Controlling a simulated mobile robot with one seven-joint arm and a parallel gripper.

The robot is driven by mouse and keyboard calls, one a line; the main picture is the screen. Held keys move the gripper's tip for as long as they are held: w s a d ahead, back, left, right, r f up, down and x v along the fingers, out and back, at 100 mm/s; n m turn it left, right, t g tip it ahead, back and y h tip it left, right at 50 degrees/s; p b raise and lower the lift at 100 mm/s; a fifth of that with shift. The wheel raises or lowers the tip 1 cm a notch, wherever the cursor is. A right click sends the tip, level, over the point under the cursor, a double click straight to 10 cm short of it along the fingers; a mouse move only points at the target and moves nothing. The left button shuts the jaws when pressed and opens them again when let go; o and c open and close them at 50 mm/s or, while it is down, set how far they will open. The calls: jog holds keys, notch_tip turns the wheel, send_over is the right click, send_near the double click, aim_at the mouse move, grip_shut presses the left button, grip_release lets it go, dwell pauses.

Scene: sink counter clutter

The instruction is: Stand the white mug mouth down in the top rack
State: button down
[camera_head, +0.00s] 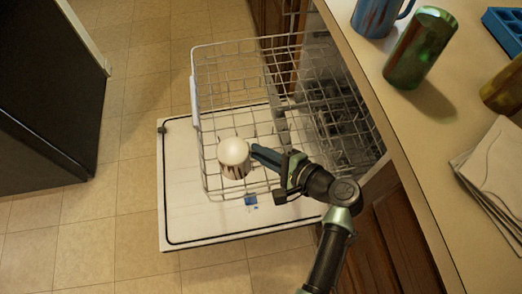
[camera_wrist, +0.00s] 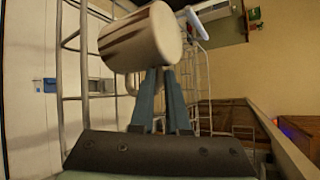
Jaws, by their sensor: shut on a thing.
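The white mug (camera_head: 234,158) has brown stripes, and its smooth closed base faces up in the head view, so its mouth points down. It is over the near part of the wire top rack (camera_head: 228,48); I cannot tell whether it touches the wires. My gripper (camera_head: 258,152) reaches it from the right and is shut on it at its handle side. In the wrist view the mug (camera_wrist: 140,38) is just beyond the fingertips of my gripper (camera_wrist: 160,75), and part of the handle shows beside them. The mug's mouth is hidden.
The rack is pulled out above the open dishwasher door (camera_head: 185,215). The counter (camera_head: 400,115) at right holds a blue mug (camera_head: 376,14), a green cup (camera_head: 420,48), a yellowish item (camera_head: 505,90) and a cloth (camera_head: 495,165). The rack's far part looks empty.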

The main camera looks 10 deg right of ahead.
jog(key=c, duration=0.8)
grip_release()
notch_tip(320, 180, up, 10)
jog(key=p, duration=0.3)
